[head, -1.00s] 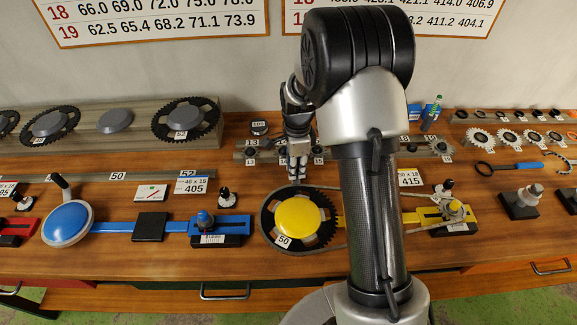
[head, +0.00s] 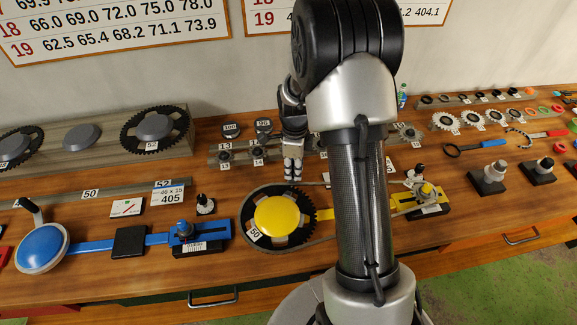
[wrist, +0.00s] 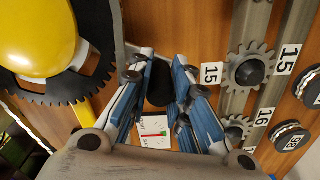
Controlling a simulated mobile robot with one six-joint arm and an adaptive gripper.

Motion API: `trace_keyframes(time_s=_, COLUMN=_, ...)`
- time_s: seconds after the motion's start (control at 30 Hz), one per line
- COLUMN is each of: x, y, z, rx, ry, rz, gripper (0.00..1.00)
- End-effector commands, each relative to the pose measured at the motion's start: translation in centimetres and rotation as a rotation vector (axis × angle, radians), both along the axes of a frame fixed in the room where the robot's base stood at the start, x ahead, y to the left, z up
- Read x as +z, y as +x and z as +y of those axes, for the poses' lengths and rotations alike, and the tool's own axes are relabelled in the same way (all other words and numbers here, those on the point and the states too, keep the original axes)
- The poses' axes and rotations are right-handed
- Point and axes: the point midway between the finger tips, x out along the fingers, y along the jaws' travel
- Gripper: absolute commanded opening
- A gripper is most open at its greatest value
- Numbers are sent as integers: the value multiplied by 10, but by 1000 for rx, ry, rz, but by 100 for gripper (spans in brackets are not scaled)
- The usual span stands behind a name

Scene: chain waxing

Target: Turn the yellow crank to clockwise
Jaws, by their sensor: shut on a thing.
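The yellow crank (head: 283,220) is a round yellow disc on a black toothed chainring marked 50, with a chain around it, lying on the wooden bench. It also shows at the upper left of the wrist view (wrist: 35,40). My gripper (head: 292,172) is at the far edge of the chainring, pointing down. In the wrist view its blue-padded fingers (wrist: 160,100) are closed around a black handle (wrist: 160,85). The handle's lower end and its join to the crank are hidden by the fingers.
A yellow tensioner block (head: 430,210) stands right of the crank, partly behind my arm. A blue crank (head: 42,247) and blue slider (head: 203,235) are at left. Small sprockets (wrist: 250,70) lie on a rail close behind my gripper. A white card (wrist: 155,128) lies near the fingers.

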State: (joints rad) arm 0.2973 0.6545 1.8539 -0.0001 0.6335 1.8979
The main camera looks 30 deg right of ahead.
Motion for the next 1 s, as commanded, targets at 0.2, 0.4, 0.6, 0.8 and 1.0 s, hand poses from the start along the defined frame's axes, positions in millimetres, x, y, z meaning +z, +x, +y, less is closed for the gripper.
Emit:
trace_keyframes(time_s=0.2, x=1, y=-4, z=-5, rx=-41, ry=0, rz=-2, gripper=0)
trace_keyframes(time_s=0.4, x=0, y=-6, z=-6, rx=-55, ry=0, rz=-2, gripper=0)
trace_keyframes(time_s=0.6, x=0, y=-6, z=-6, rx=-57, ry=0, rz=-2, gripper=0)
trace_keyframes(time_s=0.8, x=0, y=-6, z=-6, rx=-56, ry=0, rz=-2, gripper=19)
trace_keyframes(time_s=1.0, x=0, y=-6, z=-6, rx=-56, ry=-1, rz=-1, gripper=33)
